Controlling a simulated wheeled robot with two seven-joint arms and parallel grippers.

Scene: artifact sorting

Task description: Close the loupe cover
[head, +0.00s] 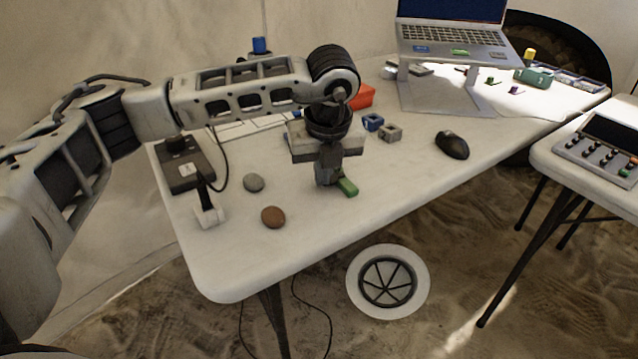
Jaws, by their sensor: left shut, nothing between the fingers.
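My left gripper (326,182) reaches in over the white table and points down, its fingers shut with nothing between them. A small green piece (348,187) lies right beside the fingertips, on their right side. It may be part of the loupe or its cover, but I cannot tell for sure. The gripper hides what is behind it, and I cannot tell whether it touches the green piece. My right gripper is not in view.
A grey stone (254,183) and a brown stone (273,217) lie left of the gripper, near a small white stand (209,215). Blue and grey blocks (390,133), a black mouse (452,145) and a laptop (455,42) are to the right. The table's front edge is clear.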

